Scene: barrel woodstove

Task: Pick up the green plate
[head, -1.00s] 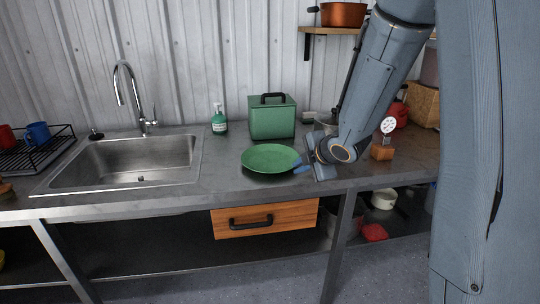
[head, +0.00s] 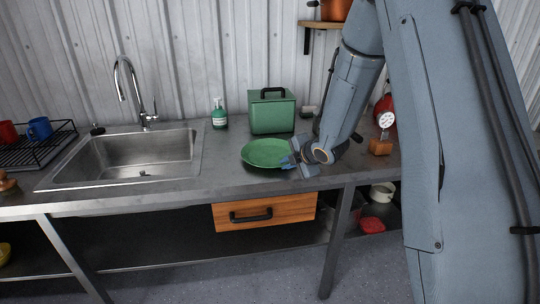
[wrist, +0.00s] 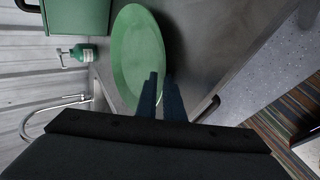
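The green plate (head: 262,153) lies on the metal counter in front of the green box. My gripper (head: 288,158) is at the plate's right rim in the head view. A narrow gap shows between the two fingers. One finger overlaps the plate's face and the other is just outside its edge. I cannot tell whether they touch the rim.
The green box (head: 272,112) stands behind the plate, with a soap bottle (head: 219,114) to its left. The sink (head: 130,158) is further left. A red dial scale (head: 385,112) and a wooden block (head: 381,146) are to the right. The counter's front edge is close to the plate.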

